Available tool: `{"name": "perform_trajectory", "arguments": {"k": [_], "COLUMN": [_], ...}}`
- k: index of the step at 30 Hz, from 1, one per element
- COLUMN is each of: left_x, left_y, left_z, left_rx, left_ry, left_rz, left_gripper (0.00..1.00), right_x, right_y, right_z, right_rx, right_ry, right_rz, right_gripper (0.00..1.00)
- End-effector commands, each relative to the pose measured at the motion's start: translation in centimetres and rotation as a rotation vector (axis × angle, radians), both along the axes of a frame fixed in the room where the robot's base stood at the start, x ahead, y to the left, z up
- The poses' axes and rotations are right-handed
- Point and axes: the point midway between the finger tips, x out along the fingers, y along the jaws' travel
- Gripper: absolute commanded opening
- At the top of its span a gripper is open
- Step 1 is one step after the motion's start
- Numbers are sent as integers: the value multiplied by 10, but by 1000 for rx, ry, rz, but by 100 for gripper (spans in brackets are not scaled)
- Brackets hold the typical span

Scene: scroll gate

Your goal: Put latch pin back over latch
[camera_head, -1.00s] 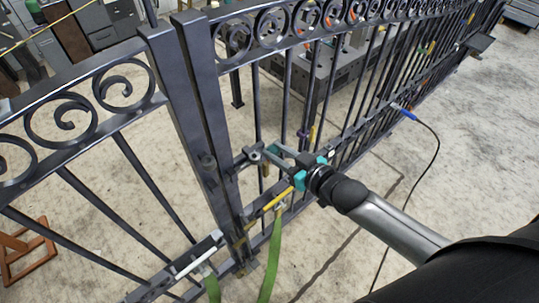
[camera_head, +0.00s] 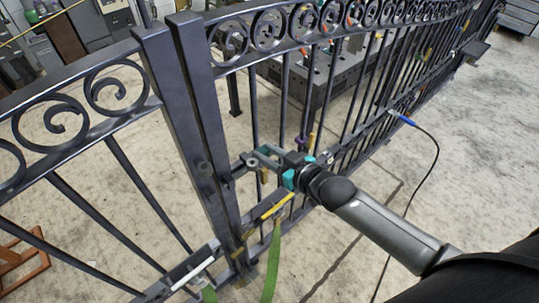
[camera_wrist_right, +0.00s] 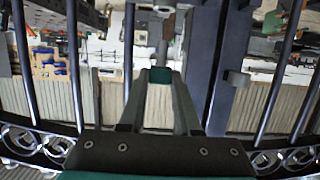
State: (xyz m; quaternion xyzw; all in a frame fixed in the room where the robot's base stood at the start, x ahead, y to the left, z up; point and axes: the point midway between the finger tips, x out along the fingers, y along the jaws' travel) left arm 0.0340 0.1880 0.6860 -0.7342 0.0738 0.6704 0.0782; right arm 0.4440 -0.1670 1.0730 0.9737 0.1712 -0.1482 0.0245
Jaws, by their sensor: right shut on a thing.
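My right gripper (camera_head: 267,155) reaches the dark metal gate (camera_head: 222,200) from the right, beside its upright posts, at mid height. Its grey fingers are shut; in the right wrist view they meet at a teal-tipped end (camera_wrist_right: 160,75). A small brass-coloured piece (camera_head: 264,175) hangs just below the fingers and looks like the latch pin in their grip, though the contact is hidden. A latch-like grey part with a round knob (camera_head: 252,162) is beside the fingertips; the knob also shows in the right wrist view (camera_wrist_right: 236,79). My left gripper is out of view.
A yellow bar (camera_head: 278,205) and a green strap (camera_head: 271,262) are on the gate just below my right gripper. Thin gate bars stand on both sides. An orange wooden stand (camera_head: 22,262) is at lower left.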

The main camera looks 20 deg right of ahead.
Motion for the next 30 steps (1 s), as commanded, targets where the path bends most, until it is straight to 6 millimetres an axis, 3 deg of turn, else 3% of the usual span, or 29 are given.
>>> {"name": "perform_trajectory", "arguments": {"k": [30], "left_x": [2], "left_y": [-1], "left_z": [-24], "left_rx": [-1], "left_ry": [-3], "left_rz": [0], "left_gripper": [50], "right_x": [29], "right_y": [10], "right_z": [-7], "right_rx": [1], "right_ry": [-3], "right_rz": [0], "right_gripper": [0]}}
